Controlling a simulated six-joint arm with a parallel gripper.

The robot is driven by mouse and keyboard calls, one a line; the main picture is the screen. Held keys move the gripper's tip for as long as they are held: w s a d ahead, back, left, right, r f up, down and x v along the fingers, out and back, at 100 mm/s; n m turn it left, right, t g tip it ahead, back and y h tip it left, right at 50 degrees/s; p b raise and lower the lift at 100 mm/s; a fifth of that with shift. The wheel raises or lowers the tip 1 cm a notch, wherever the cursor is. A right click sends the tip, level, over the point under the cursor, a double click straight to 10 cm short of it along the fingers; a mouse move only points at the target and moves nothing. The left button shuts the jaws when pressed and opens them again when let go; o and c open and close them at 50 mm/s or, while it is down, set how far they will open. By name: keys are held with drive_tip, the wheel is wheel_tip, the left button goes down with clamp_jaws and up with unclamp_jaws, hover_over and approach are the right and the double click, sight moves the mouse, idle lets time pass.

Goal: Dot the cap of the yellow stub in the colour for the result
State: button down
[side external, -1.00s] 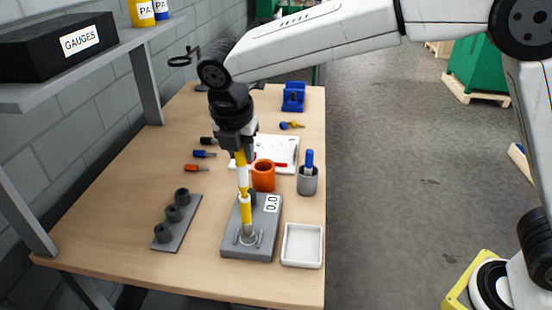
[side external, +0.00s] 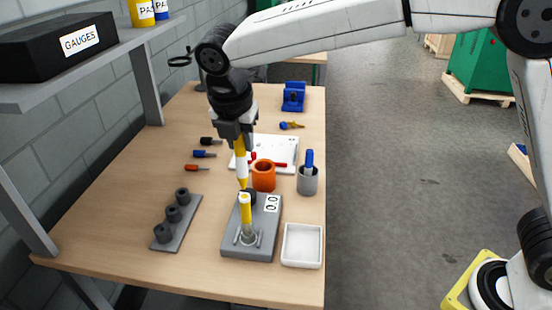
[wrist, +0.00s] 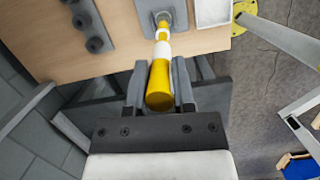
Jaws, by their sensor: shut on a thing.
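My gripper (side external: 239,140) is shut on a yellow marker with a white band (side external: 241,168), which hangs tip down. The yellow stub (side external: 246,215) stands upright in the grey device (side external: 262,238) at the front of the bench. The marker's tip is close to the stub's top; I cannot tell whether they touch. A small white display (side external: 272,203) on the device seems to show zeros. In the wrist view the marker (wrist: 160,85) lies between my fingers and partly hides the stub (wrist: 162,20). No dot is discernible on the cap.
An orange cup (side external: 263,177) stands just behind the device. A grey cup (side external: 308,182) holds a blue marker. A white tray (side external: 302,246) is at the right; a grey strip with dark sockets (side external: 177,222) is at the left. A white board (side external: 285,147) lies behind.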

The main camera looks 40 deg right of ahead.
drive_tip(key=shift+r, duration=2.4)
drive_tip(key=shift+d+f, duration=0.1)
drive_tip(key=shift+f, duration=0.05)
drive_tip(key=s+d+f+m+g+y, duration=0.1)
drive_tip(key=s+d+f+m+g, duration=0.1)
drive_tip(key=d+f+m, duration=0.8)
drive_tip(key=s+d+f+m+g+y, duration=0.1)
drive_tip(key=s+d+f+m, duration=0.3)
drive_tip(key=d+f+m, duration=0.7)
drive_tip(key=f+m+g, duration=0.1)
drive_tip(key=m, duration=0.3)
drive_tip(key=shift+m+g, duration=0.3)
drive_tip(key=shift+s, duration=0.1)
